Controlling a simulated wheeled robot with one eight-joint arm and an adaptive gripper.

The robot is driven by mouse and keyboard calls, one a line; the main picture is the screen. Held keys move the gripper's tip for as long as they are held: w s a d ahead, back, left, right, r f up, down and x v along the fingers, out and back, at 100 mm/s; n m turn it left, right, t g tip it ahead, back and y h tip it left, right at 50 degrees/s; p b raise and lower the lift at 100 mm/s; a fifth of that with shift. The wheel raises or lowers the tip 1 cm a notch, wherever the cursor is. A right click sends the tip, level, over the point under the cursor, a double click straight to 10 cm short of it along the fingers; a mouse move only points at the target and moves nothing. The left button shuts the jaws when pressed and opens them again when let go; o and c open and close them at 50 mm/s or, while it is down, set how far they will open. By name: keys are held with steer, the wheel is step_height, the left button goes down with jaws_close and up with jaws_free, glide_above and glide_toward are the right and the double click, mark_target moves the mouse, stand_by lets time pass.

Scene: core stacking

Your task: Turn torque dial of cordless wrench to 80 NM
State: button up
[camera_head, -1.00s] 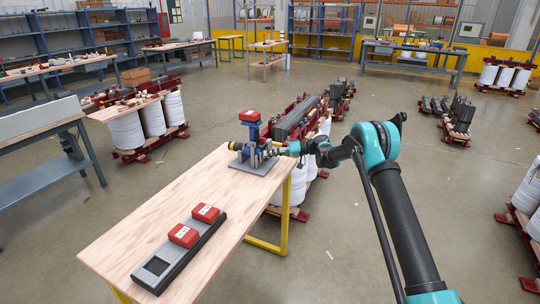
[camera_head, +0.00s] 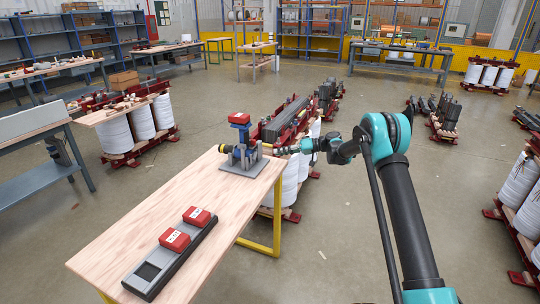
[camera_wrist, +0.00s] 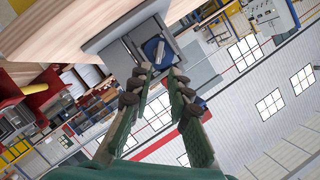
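The cordless wrench (camera_head: 240,134) stands in a grey holder (camera_head: 244,166) at the far end of the wooden table. It has a blue body, a red battery on top (camera_head: 239,118) and a black and yellow end pointing left. My gripper (camera_head: 280,150) is just right of the wrench, at about the height of its body. In the wrist view my gripper (camera_wrist: 160,74) has its two green fingers apart, with nothing visibly held between them. Just beyond the fingertips is the blue, round rear part of the wrench (camera_wrist: 154,50). The dial's number cannot be read.
A dark charger (camera_head: 176,256) with two red batteries (camera_head: 174,240) lies on the near part of the table (camera_head: 150,205). Red pallets with white drums (camera_head: 289,188) stand right behind the table. The floor (camera_head: 320,245) to the right is open.

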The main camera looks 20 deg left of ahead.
steer(key=shift+v, duration=1.05)
steer(key=s+d+r+m+t+h, duration=0.25)
steer(key=s+d, duration=0.55)
steer(key=d, duration=0.4)
steer(key=s+d+r+m+t+h, duration=0.2)
steer(key=s+d+r+m+h, duration=0.15)
steer(key=s+d, duration=0.65)
steer(key=s+d+f+m+t+h, duration=0.1)
steer(key=s+d+f+h, duration=0.2)
steer(key=s+d, duration=0.5)
steer(key=s+d+f+m+t+h, duration=0.1)
steer(key=s+d+f+m+h, duration=0.1)
steer(key=s+d, duration=0.7)
steer(key=s+d+f+m+t+h, duration=0.1)
steer(key=s+d+f+h, duration=0.2)
steer(key=s+d, duration=0.5)
steer(key=shift+s+d+f+m+h, duration=0.2)
steer(key=shift+s+f+m+h, duration=0.15)
steer(key=shift+s+m, duration=0.1)
